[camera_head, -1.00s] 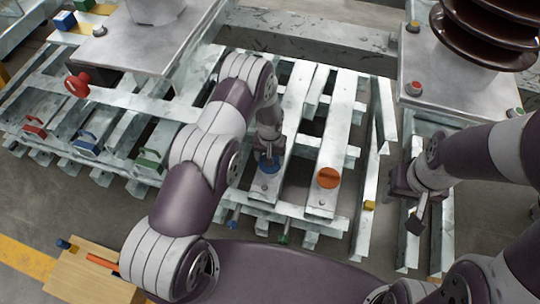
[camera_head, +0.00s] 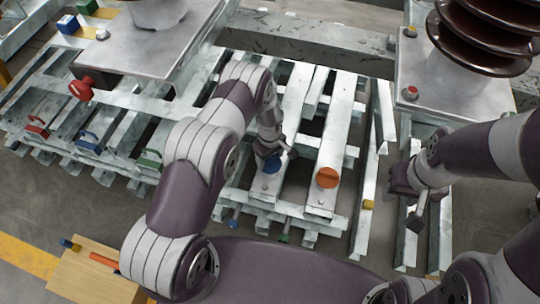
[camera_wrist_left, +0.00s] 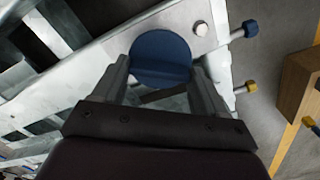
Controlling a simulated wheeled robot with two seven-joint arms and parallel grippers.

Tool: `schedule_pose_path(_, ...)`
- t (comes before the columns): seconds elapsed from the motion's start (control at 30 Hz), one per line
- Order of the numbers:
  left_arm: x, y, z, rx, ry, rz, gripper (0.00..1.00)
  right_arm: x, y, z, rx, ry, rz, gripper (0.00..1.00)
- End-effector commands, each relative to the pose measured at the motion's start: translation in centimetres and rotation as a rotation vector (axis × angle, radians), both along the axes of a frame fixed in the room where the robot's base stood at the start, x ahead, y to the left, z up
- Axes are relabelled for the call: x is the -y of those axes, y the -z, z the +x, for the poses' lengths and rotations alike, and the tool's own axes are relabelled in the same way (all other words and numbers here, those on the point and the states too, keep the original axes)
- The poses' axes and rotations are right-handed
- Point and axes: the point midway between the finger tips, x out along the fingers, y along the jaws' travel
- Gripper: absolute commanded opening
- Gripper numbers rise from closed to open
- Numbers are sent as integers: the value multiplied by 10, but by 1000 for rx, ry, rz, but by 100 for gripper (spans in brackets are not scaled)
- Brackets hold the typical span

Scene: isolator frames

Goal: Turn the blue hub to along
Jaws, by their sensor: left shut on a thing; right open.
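The blue hub (camera_head: 273,166) is a round blue disc on a pale metal beam in the middle of the frame. It also shows in the left wrist view (camera_wrist_left: 160,55), with a raised bar across it between the fingers. My left gripper (camera_head: 268,155) is shut on the blue hub from above; in the left wrist view its two fingers (camera_wrist_left: 162,80) stand on either side of the hub's bar.
An orange hub (camera_head: 327,178) sits on the neighbouring beam to the right. Red (camera_head: 37,126), blue (camera_head: 88,141) and green (camera_head: 149,158) handles stand at the left. A red knob (camera_head: 82,88) juts out above them. A wooden block (camera_head: 95,275) lies at lower left.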

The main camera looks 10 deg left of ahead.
Motion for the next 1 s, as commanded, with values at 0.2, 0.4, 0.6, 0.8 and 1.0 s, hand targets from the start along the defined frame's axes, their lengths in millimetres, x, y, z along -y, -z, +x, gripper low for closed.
schedule_pose_path(0.2, 0, -1, 0, 0, -200, 0, 42, 0, -2, 0, 0, 0, 0, 43)
schedule_pose_path(0.4, 0, -1, 0, 0, -366, 0, 42, 0, -3, 0, 0, 0, 0, 43)
schedule_pose_path(0.6, 0, 0, 0, 1, -494, 0, 42, 0, -3, 0, 0, 0, 0, 43)
schedule_pose_path(0.8, 0, 0, 0, 0, -574, 0, 42, 0, -3, 0, 0, 0, 0, 43)
schedule_pose_path(1.0, 0, 0, 0, 1, -613, 0, 42, 0, -3, 0, 0, 0, 0, 43)
